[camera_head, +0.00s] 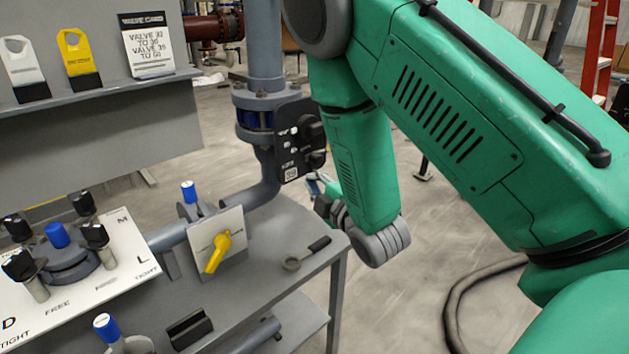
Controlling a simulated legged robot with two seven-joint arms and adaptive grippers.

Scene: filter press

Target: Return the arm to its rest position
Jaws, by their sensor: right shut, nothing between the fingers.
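My right arm, green with grey joints, comes in from the right and bends down in front of the bench. My right gripper (323,188) shows only in part, at the far side of the grey wrist joint and behind the green forearm. It is shut with nothing in it, beside the bench's right end. Its fingertips are small and partly hidden. It looks apart from the pipe and from the wrench-like tool (306,254) on the bench. My left gripper is not in view.
The grey bench (285,215) carries a pipe, a yellow-handled valve (218,252) and a white plate with black knobs (110,245). A shelf (110,87) holds tags and a valve card (148,45). A black hose (465,295) lies on the floor. A red ladder (600,50) stands behind.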

